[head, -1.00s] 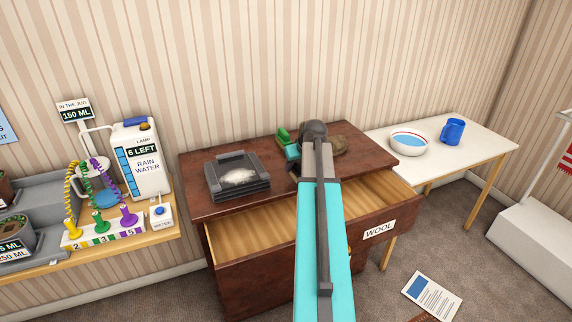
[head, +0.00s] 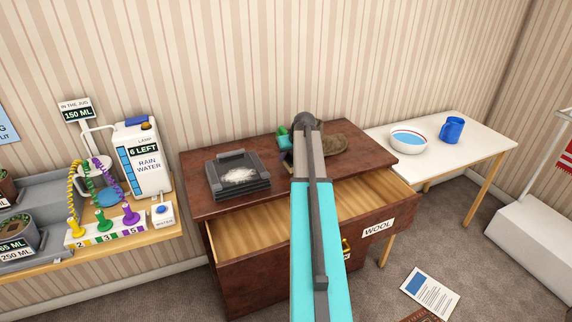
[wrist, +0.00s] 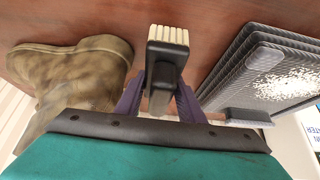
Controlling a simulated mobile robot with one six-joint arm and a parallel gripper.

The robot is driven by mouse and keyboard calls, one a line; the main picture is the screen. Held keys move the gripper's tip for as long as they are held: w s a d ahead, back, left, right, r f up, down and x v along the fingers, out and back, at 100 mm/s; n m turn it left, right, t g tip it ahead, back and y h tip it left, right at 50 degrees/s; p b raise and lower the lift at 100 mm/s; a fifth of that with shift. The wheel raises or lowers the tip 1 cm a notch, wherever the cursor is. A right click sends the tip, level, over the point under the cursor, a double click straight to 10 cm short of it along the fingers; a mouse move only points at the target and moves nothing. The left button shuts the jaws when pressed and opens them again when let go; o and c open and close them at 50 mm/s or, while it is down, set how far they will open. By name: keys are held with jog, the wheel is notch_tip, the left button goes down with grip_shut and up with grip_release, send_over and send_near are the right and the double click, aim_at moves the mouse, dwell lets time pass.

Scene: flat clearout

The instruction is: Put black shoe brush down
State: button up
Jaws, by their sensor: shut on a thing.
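The black shoe brush (wrist: 168,58), with pale cream bristles, is between the purple fingers of my gripper (wrist: 161,88) in the wrist view. My gripper is shut on it. The brush is over the brown dresser top (wrist: 205,22), between a brown boot and a dark ribbed tray. I cannot tell whether its bristles touch the wood. In the head view my own arm hides most of the gripper and brush above the dresser top (head: 210,208).
The boot (wrist: 75,68) also shows in the head view (head: 334,143). The dark tray (head: 238,187) holds white material. A green object (head: 282,132) is at the back. A white table (head: 470,142) stands right.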

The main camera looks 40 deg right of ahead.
aim_at(289, 162)
jog(key=shift+f, duration=0.1)
jog(key=shift+f+p, duration=0.7)
jog(key=shift+f, duration=0.95)
jog(key=shift+f, duration=0.2)
jog(key=o, duration=1)
jog(key=shift+r, duration=0.2)
jog(key=shift+b+v, duration=1.2)
jog(key=shift+v, duration=4.85)
